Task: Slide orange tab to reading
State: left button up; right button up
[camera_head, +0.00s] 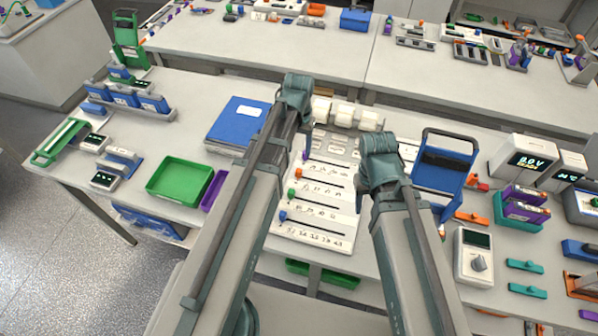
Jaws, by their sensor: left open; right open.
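A white slider panel (345,213) lies between my two arms, with several slots and printed scale marks. A small orange tab (299,172) sits at the left end of one slot. A green tab (291,192) and a blue tab (283,215) sit at the left of the slots nearer me. My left gripper (296,88) is beyond the panel's left side, and my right gripper (378,145) is at its right side. Both are open and hold nothing visible; their fingertips are hard to make out. My arms hide parts of the panel's edges.
A meter reading 0.0 V (528,163) stands at the right, with a handheld meter (474,257) nearer. A blue rack (440,168) stands right of my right gripper. A blue folder (238,122) and green tray (179,180) lie left. White rolls (346,113) stand behind the panel.

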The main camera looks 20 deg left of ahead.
aim_at(299, 171)
pick_arm(q)
notch_tip(299, 171, down, 12)
jog(key=b, duration=1)
jog(key=shift+r, duration=0.25)
pick_arm(e)
notch_tip(299, 171, down, 11)
jog(key=shift+f, duration=0.2)
pick_arm(q)
jog(key=shift+r, duration=0.1)
grip_shut()
